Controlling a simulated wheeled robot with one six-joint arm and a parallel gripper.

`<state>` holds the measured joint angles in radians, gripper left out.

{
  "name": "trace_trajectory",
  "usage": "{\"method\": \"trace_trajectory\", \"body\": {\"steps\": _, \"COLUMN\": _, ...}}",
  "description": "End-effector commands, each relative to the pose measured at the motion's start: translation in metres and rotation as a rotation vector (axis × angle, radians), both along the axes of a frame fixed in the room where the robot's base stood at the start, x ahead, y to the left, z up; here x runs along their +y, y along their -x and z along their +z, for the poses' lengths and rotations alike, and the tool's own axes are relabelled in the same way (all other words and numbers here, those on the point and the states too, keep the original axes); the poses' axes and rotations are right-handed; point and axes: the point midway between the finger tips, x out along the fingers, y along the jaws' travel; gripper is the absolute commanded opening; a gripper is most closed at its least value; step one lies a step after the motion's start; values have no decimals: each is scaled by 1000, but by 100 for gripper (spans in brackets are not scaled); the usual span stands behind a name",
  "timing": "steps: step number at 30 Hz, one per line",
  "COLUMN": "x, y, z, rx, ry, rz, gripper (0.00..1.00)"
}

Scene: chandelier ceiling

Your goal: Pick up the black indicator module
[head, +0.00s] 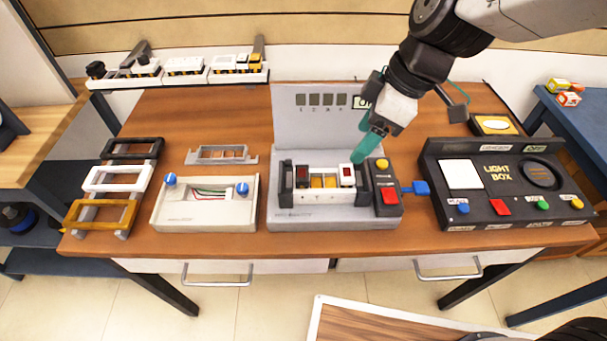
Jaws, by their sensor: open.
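A small black module with a dark red window (302,175), which looks like the black indicator module, stands upright in the left end of the black holder on the grey tester (285,217). A white module with a red window (347,172) stands at the holder's right end. My gripper (364,146) has teal fingers and comes down from the upper right. It is open, above and just behind the white module, to the right of the black module. Whether a finger touches the white module cannot be told. One finger is partly hidden.
Black, white and yellow frames (116,178) stand at the left, beside a cream wiring box (205,215). A white rack (175,77) with several modules is at the back left. The black light box (505,185) stands right. The tester's grey back panel (325,130) rises behind the holder.

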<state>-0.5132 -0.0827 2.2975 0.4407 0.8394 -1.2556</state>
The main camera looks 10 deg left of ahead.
Motion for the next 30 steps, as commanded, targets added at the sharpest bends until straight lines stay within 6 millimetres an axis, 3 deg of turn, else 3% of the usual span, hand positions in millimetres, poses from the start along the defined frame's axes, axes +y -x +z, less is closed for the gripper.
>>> {"method": "trace_trajectory", "body": {"steps": 1, "x": 22, "y": -1, "z": -12, "rx": -8, "ry": -12, "rz": 86, "gripper": 67}}
{"method": "trace_trajectory", "body": {"steps": 3, "x": 44, "y": -2, "z": -23, "rx": -30, "ry": -30, "rz": 179, "gripper": 67}}
{"method": "trace_trajectory", "body": {"steps": 7, "x": 66, "y": -2, "z": -37, "rx": -58, "ry": -49, "rz": 281, "gripper": 67}}
{"method": "trace_trajectory", "body": {"steps": 24, "x": 95, "y": 4, "z": -101, "rx": -64, "ry": -55, "rz": 307, "gripper": 67}}
{"method": "trace_trajectory", "body": {"steps": 30, "x": 99, "y": 5, "z": -111, "rx": -67, "ry": -55, "rz": 306, "gripper": 67}}
